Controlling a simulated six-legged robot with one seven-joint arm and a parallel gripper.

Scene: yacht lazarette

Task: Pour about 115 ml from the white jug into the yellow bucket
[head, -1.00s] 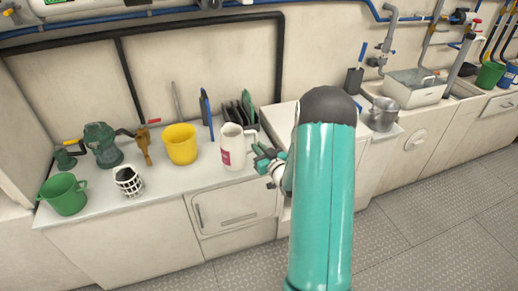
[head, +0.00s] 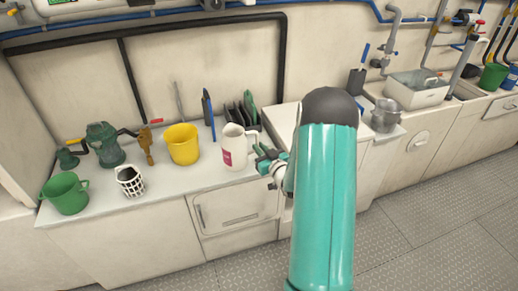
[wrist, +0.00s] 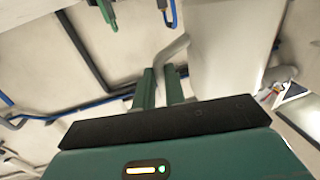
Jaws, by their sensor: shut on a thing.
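The white jug (head: 233,150) with a pink label stands upright at the right part of the counter in the head view. My gripper (head: 265,160) is at its right side, shut on its handle. In the wrist view the two green fingers (wrist: 160,88) close around the pale curved handle, and the white jug body (wrist: 225,50) shows beside them. The yellow bucket (head: 183,146) stands upright on the counter to the left of the jug, a short gap away. The inside of the jug is hidden, so its liquid level cannot be seen.
A green jug-like bucket (head: 65,194), a white lattice basket (head: 130,181), a dark green pump (head: 104,145) and a brass fitting (head: 146,146) stand left of the bucket. A dark rack (head: 243,112) stands behind the jug. The front counter strip is clear.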

